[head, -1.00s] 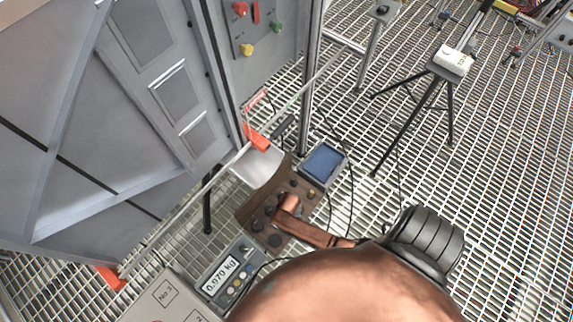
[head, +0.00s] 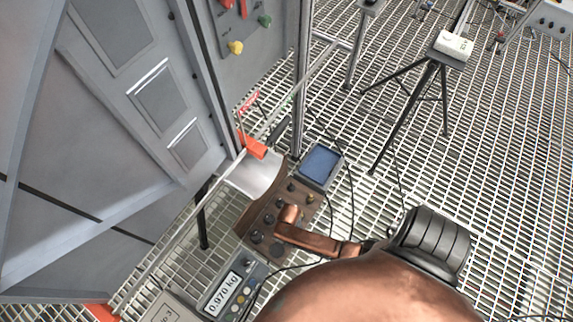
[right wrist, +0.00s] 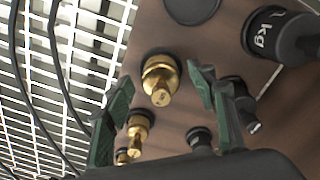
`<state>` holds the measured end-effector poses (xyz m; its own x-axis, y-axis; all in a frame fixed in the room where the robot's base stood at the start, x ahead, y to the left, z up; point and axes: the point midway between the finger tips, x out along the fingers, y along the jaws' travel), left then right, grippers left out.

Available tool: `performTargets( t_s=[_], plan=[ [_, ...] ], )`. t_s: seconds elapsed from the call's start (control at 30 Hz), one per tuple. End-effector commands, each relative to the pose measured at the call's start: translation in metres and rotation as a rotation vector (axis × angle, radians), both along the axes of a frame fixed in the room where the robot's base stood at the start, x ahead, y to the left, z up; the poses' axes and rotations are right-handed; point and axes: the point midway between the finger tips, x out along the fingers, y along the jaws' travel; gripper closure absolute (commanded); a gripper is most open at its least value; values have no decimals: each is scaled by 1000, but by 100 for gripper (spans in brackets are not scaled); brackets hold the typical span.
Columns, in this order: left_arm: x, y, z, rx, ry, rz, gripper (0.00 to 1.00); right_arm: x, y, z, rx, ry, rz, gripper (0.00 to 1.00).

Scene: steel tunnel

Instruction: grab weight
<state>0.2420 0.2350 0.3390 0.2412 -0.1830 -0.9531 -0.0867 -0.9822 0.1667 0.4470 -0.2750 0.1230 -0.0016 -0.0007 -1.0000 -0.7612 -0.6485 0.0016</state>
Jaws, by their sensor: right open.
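Brass weights stand in a brown wooden block (right wrist: 150,30) in the right wrist view. The largest brass weight (right wrist: 160,78) lies between the fingertips of my open right gripper (right wrist: 160,80), with no clear contact visible. Smaller brass weights (right wrist: 138,130) are nearer the palm. A black weight marked "kg" (right wrist: 283,34) stands to the right, with other dark weights (right wrist: 243,98) near the right finger. In the head view, the block (head: 252,212) is partly hidden under my copper-coloured right arm. The right fingers cannot be made out there. My left gripper is not in view.
A scale display (head: 224,293) reads about 0.970 kg beside the block. A blue-screened device (head: 320,163) and a curved metal pan (head: 258,174) are behind it. A grey cabinet (head: 130,130) stands left, a black tripod (head: 412,98) right, on grated floor. Cables run nearby.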

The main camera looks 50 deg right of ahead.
Motion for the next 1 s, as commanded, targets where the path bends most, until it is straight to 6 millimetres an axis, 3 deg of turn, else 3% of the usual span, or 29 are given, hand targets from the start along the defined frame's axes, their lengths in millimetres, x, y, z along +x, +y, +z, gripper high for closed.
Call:
performTargets(
  t_s=[0.23,1.0],
  plan=[
    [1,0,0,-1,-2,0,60,1,0,1,0,-1,0,49],
    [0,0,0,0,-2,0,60,0,0,0,0,0,0,100]
  ],
)
